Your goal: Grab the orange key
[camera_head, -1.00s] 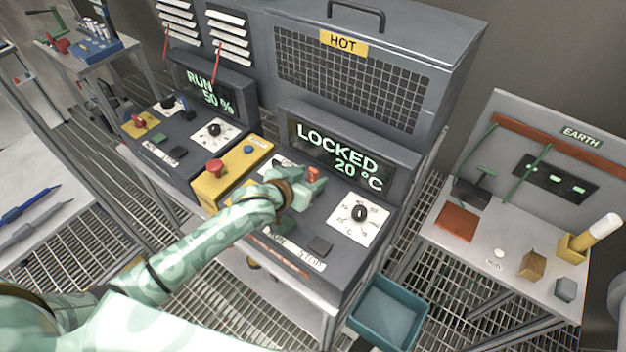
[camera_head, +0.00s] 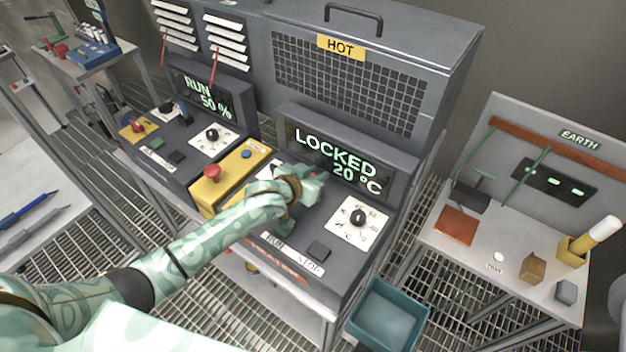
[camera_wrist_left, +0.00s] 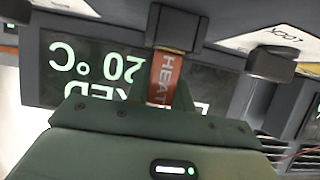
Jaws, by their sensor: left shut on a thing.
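The orange key (camera_wrist_left: 165,78), marked HEAT, shows in the left wrist view between the jaws of my left gripper (camera_wrist_left: 168,98). The jaws are shut on it. In the head view my left gripper (camera_head: 312,188) is over the right-hand console, in front of the display (camera_head: 338,163) that reads LOCKED 20 °C. The key is hidden behind the gripper there. I cannot tell whether the key is still in a lock. My right gripper is not in view.
A yellow box with a red button (camera_head: 212,173) stands left of the gripper. A temperature dial (camera_head: 358,217) is to its right. The mesh-fronted HOT cabinet (camera_head: 350,85) rises behind. A teal bin (camera_head: 388,318) is below right, beside a bench (camera_head: 478,262).

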